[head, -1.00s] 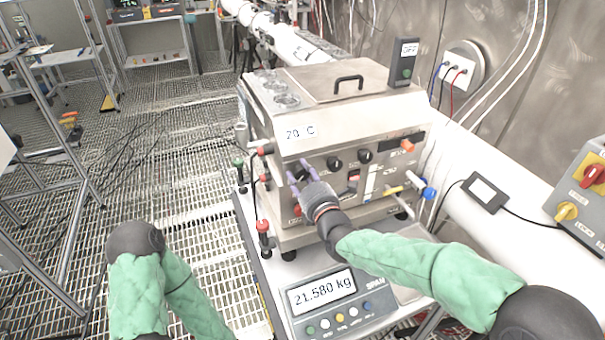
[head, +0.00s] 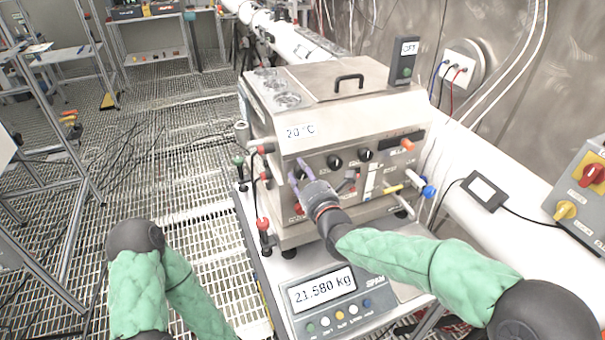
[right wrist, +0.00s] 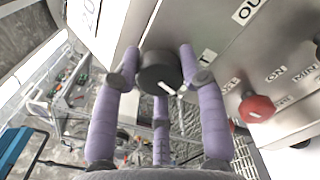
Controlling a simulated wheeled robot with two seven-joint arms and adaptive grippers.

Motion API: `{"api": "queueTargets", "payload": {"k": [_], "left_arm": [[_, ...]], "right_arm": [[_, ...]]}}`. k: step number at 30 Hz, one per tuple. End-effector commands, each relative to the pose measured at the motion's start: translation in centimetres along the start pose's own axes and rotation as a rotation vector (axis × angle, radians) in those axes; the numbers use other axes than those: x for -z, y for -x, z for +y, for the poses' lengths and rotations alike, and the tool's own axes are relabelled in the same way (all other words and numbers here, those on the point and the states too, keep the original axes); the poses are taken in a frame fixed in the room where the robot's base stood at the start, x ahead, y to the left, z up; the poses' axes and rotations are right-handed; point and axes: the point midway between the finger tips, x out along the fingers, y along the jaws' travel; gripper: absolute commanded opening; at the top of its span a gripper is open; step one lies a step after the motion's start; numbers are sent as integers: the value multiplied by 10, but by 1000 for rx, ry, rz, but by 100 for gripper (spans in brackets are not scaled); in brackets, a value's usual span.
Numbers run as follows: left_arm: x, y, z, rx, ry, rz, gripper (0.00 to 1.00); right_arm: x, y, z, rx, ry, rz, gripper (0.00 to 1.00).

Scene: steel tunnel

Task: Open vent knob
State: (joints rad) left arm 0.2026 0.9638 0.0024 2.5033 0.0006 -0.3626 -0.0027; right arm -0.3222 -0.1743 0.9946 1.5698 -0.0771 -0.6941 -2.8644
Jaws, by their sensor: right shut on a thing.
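A steel machine (head: 345,115) with a front panel of knobs stands on the bench. In the right wrist view a round black knob (right wrist: 158,72) with a white pointer line sits at the panel's edge. The line points down and to the right in that view. My right gripper (head: 296,169) is at the left part of the panel. Its purple fingers (right wrist: 158,70) are closed around the black knob in the right wrist view.
A red knob (right wrist: 257,107) is close to the right finger. More black knobs (head: 334,162) and a yellow-tipped lever (head: 392,189) are to the right on the panel. A scale display (head: 322,290) reading 21.580 kg is below my right forearm. Grated floor (head: 150,190) lies left.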

Motion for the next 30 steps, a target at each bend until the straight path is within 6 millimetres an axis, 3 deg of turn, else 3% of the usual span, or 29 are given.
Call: {"api": "queueTargets", "payload": {"k": [1, 4, 5, 7, 20, 30], "left_arm": [[0, 0, 0, 0, 0, 0, 40], [0, 0, 0, 0, 0, 0, 40], [0, 0, 0, 0, 0, 0, 40], [0, 0, 0, 0, 0, 0, 40], [0, 0, 0, 0, 0, 0, 40], [0, 0, 0, 0, 0, 0, 40]], "right_arm": [[10, 1, -3, 6, -2, 21, 9], [11, 1, -3, 6, -2, 22, 9], [11, 1, -3, 6, -2, 22, 44], [11, 1, -3, 6, -3, 22, 64], [4, 7, -2, 3, -3, 9, 64], [3, 55, -1, 3, -2, 8, 64]]}}
